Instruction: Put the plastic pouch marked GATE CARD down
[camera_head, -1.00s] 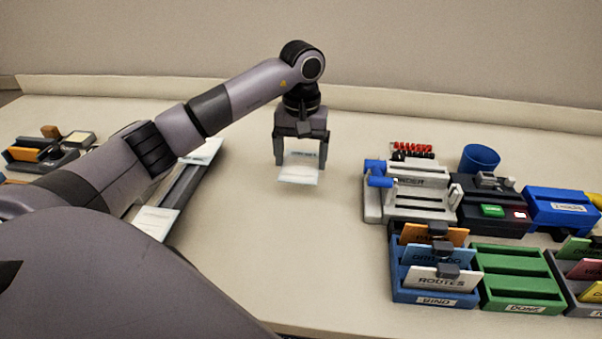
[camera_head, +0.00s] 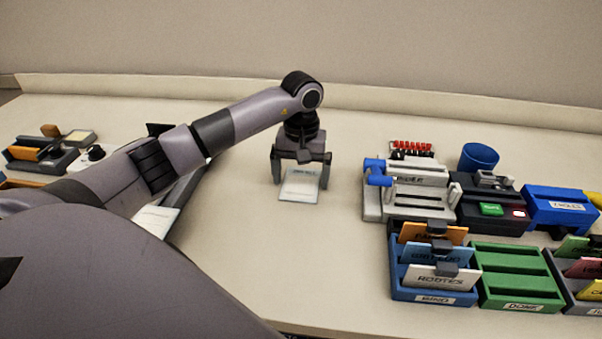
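The clear plastic pouch (camera_head: 299,187), with a pale card and a blue strip at its top edge, lies on the desk in the middle of the head view. Its lettering is too small to read. My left gripper (camera_head: 300,181) is above and around it, its fingers apart on either side, with a gap between each finger and the pouch. The pouch's far edge is partly hidden under the gripper. My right gripper is not in view.
To the right stand a white binder machine (camera_head: 409,205), a black device (camera_head: 490,211), a blue cup (camera_head: 479,158), a blue card rack (camera_head: 433,292) and a green rack (camera_head: 520,292). Bare desk (camera_head: 300,250) surrounds the pouch. My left arm covers part of the left side.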

